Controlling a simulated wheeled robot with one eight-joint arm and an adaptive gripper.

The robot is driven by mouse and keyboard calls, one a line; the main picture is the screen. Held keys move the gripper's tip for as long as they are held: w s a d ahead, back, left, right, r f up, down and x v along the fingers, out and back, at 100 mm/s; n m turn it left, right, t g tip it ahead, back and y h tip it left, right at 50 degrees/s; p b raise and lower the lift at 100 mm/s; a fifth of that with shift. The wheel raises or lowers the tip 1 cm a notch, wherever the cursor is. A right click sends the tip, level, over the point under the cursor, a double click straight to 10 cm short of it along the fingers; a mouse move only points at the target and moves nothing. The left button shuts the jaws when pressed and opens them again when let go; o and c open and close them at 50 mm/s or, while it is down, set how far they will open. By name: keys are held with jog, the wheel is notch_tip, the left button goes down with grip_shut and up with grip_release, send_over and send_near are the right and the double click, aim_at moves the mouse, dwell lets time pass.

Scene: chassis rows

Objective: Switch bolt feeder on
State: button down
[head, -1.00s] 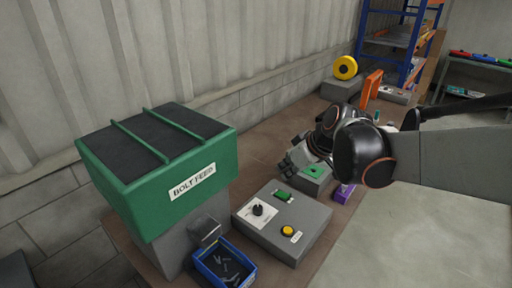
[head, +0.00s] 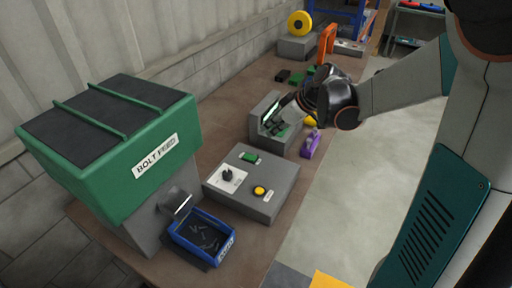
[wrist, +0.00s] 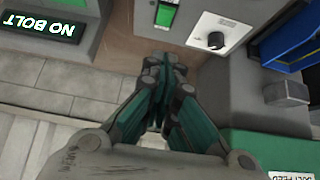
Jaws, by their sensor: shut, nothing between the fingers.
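The bolt feeder (head: 160,160) is a green hopper with a dark top and a "BOLT FEED" label, at left in the head view. A grey control box (head: 268,208) beside it carries a black knob (head: 227,174) on a white plate, a green piece (head: 250,157) and a yellow button (head: 259,190). The wrist view shows the knob (wrist: 215,40) and the green piece (wrist: 165,14) beyond my fingertips. My gripper (head: 276,123) is shut and empty, behind the control box near a grey display unit (head: 262,112). The wrist view also shows my gripper (wrist: 163,65), apart from the knob.
The display (wrist: 40,27) reads "NO BOLT". A blue bin (head: 188,243) of dark bolts sits below the feeder chute. A purple item (head: 310,144) lies right of the display unit. A yellow wheel (head: 299,23) and orange piece (head: 327,45) stand farther back. Open floor lies right.

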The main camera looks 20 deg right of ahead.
jog(key=b, duration=0.3)
send_over(250, 157)
jog(key=s+d, duration=0.1)
jog(key=f, duration=0.7)
jog(key=shift+s+d+f, duration=0.1)
jog(key=shift+d+f, duration=0.1)
jog(key=shift+f, duration=0.05)
notch_tip(250, 157, down, 3)
jog(key=shift+a+r+b, duration=0.1)
jog(key=shift+r+b, duration=0.1)
jog(key=shift+b, duration=0.5)
jog(key=shift+f+b, duration=0.35)
jog(key=shift+f, duration=0.5)
jog(key=shift+f, duration=0.1)
jog(key=shift+s+d+f+b, duration=0.3)
jog(key=shift+d+f+b, duration=0.15)
jog(key=shift+f, duration=0.2)
jog(key=shift+a+r, duration=0.1)
jog(key=shift+r, duration=0.05)
